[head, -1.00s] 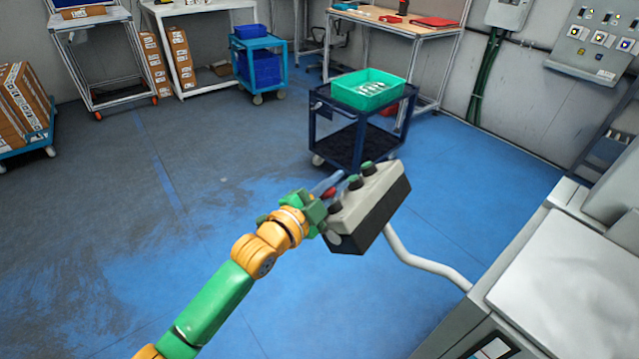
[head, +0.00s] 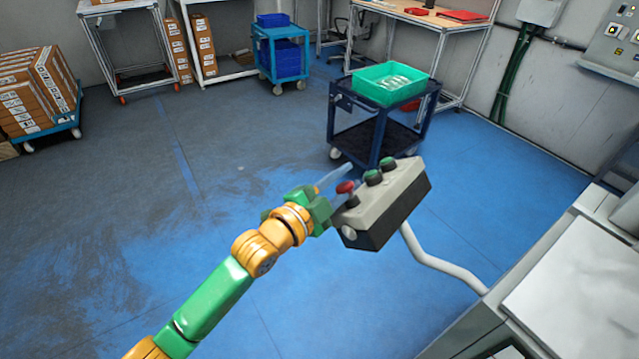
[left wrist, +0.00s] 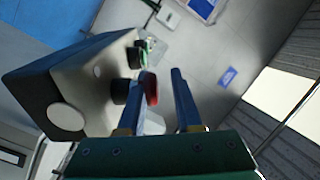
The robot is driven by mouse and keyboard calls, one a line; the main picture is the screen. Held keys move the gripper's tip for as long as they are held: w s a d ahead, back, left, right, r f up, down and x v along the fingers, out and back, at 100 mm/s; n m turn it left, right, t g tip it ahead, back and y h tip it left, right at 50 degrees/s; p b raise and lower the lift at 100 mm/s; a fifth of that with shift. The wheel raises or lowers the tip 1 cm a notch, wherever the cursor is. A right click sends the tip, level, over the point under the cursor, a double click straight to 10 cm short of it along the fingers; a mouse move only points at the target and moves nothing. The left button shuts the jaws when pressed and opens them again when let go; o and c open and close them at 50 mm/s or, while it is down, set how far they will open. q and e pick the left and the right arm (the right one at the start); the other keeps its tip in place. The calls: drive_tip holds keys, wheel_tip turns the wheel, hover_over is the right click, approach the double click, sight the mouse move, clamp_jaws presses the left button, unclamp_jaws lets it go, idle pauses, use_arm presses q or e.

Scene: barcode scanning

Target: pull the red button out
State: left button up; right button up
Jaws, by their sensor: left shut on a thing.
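The red button (head: 346,187) sticks up from the near end of a grey and black control box (head: 395,194). Two dark green buttons (head: 373,178) sit farther along the same face. My left gripper (head: 338,186) reaches in from the left, with its fingers around the red button. In the left wrist view, the red button (left wrist: 152,89) shows between the two blue fingers (left wrist: 161,78), close against the left one, which partly covers it. The gripper is shut on the button; the exact contact is hard to see. My right gripper is not in view.
A pale curved pipe (head: 440,262) runs from the control box to a grey machine (head: 570,290) at lower right. A dark blue cart (head: 334,118) with a green bin (head: 388,94) stands behind.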

use_arm(q)
drive_tip(key=v, duration=0.4)
drive_tip(key=shift+a+r+b, duration=0.1)
drive_tip(key=shift+a+b, duration=0.05)
drive_tip(key=shift+b, duration=0.15)
drive_tip(key=shift+s+a+r, duration=0.15)
drive_tip(key=shift+s+a, duration=0.05)
drive_tip(key=shift+s, duration=0.05)
drive_tip(key=d, duration=0.3)
drive_tip(key=shift+s, duration=0.15)
drive_tip(key=p+v, duration=0.2)
drive_tip(key=v, duration=1.2)
drive_tip(key=shift+s+r+m, duration=0.2)
drive_tip(key=shift+r+m, duration=0.1)
drive_tip(key=shift+r, duration=0.15)
drive_tip(key=shift+d, duration=0.2)
